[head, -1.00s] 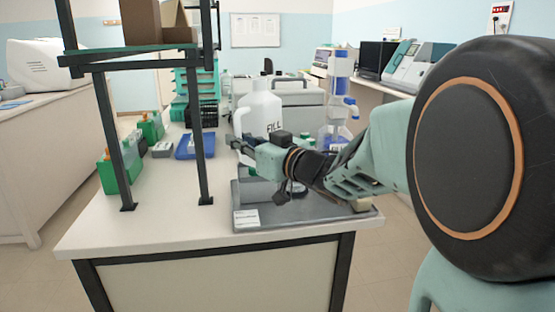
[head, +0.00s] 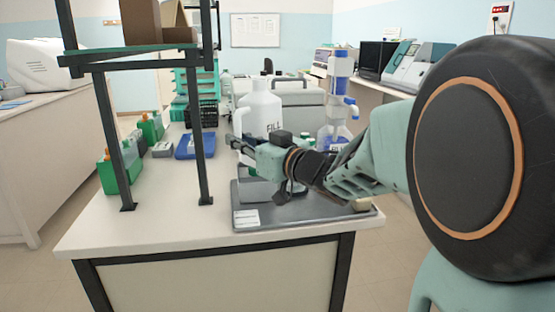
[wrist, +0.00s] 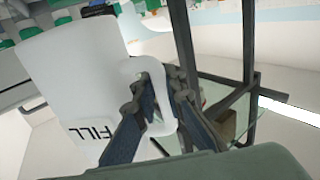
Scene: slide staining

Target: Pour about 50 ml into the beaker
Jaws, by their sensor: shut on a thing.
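A white plastic jug (head: 262,101) marked FILL stands out behind my gripper in the head view. In the wrist view the jug (wrist: 72,82) fills the left side and looks tilted in the picture. My gripper (head: 238,143) reaches in from the right, and its fingers (wrist: 163,88) are shut around the jug's handle (wrist: 159,122). The lower part of the jug is hidden by my gripper in the head view. I cannot make out a beaker in either view.
A grey tray (head: 300,216) lies at the bench's front right. A blue-topped dispenser bottle (head: 338,100) stands behind it. A black-framed shelf (head: 105,130) rises left of my gripper.

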